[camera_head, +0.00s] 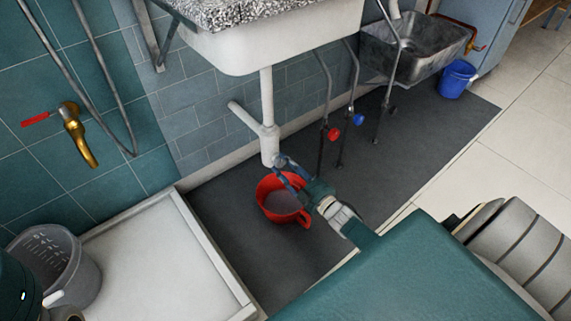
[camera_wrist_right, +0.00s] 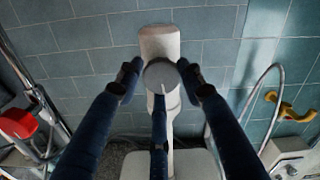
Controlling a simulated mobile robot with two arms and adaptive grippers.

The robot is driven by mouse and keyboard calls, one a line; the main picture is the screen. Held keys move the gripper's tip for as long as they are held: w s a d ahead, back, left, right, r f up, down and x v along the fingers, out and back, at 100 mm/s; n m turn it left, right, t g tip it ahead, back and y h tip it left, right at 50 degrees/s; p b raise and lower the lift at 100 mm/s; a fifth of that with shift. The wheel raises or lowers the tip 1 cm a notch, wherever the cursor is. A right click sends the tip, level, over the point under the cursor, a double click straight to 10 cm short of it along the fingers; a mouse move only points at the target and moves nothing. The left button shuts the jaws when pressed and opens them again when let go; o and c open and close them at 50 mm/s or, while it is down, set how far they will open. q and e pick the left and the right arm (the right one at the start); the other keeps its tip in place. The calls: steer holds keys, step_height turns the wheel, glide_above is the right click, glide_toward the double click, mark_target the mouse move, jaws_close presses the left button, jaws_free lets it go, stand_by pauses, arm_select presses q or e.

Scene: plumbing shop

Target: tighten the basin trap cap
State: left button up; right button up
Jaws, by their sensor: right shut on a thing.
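The white basin trap (camera_head: 268,140) hangs under the basin (camera_head: 270,45) on a vertical pipe, with a side pipe running to the wall. My right gripper (camera_head: 281,162) is at the lower end of the trap, its dark blue fingers reaching up to it. In the right wrist view the round grey trap cap (camera_wrist_right: 160,76) sits between the fingers of my right gripper (camera_wrist_right: 160,85), which is shut on it. The head view hides most of the cap behind the trap and fingers. My left gripper is not in view.
A red bucket (camera_head: 270,186) with a greyish surface inside stands on the dark mat below my right gripper. Thin pipes with a red valve knob (camera_head: 333,134) and a blue one (camera_head: 358,119) stand to the right. A white tray (camera_head: 160,250) lies left.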

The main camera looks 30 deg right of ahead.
steer(key=shift+d+f+m, duration=0.1)
steer(key=shift+d+m, duration=0.2)
steer(key=shift+m, duration=0.4)
steer(key=shift+f+m, duration=0.1)
steer(key=shift+m, duration=0.2)
steer(key=o, duration=1.1)
steer(key=shift+a+f, duration=0.1)
steer(key=shift+a, duration=0.05)
steer(key=shift+o, duration=0.2)
steer(key=shift+s+a, duration=0.1)
steer(key=shift+s, duration=0.1)
steer(key=s+d, duration=0.1)
steer(key=s, duration=1)
steer(key=shift+s, duration=0.35)
